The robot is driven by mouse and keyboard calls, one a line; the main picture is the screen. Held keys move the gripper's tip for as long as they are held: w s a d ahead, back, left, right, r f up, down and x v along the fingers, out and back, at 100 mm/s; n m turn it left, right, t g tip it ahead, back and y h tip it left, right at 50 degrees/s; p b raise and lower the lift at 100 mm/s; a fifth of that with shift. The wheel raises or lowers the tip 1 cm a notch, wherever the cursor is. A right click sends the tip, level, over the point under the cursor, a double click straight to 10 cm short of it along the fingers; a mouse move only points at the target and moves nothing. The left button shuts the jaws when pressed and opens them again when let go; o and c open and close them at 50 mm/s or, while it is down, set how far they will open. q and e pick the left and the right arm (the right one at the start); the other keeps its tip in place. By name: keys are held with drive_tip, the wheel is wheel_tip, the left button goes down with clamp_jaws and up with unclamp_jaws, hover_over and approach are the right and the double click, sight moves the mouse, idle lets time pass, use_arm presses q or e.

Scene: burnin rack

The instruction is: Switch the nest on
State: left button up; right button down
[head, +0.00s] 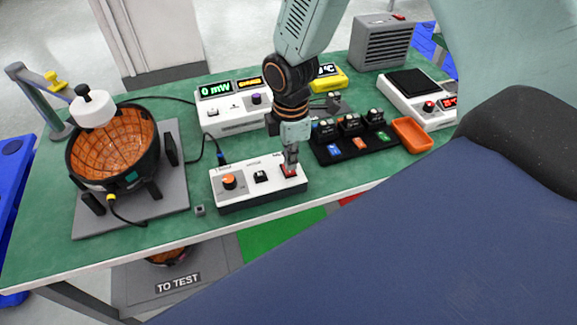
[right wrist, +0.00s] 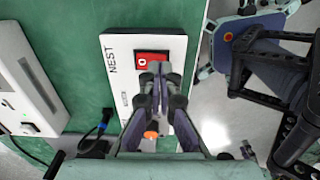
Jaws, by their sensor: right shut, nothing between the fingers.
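The nest control box (head: 262,203) is a white box with dark sides at the front of the green table. It has an orange knob (head: 229,181), a black switch (head: 261,177) in the middle and a red switch at its right end. In the right wrist view the box reads NEST, and its red rocker (right wrist: 142,62) shows a white mark; part of it is hidden by my fingers. My right gripper (head: 290,167) is shut and empty, pointing down with its tips at the red switch. Whether they touch it I cannot tell. My left gripper is out of view.
A black-and-orange bowl-shaped nest (head: 113,150) stands on a grey plate at the left, with a white capped piece above it. A meter box (head: 233,113), a black rack (head: 352,145) of small modules and an orange tray (head: 411,135) stand behind and right.

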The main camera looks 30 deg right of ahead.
sight(290, 171)
drive_tip(key=shift+f+b, duration=0.5)
drive_tip(key=shift+f, duration=0.5)
idle(0.6)
drive_tip(key=shift+r+p, duration=0.65)
drive_tip(key=shift+p, duration=0.1)
wheel_tip(290, 171, up, 6)
drive_tip(key=p, duration=0.6)
drive_tip(key=shift+f, duration=0.1)
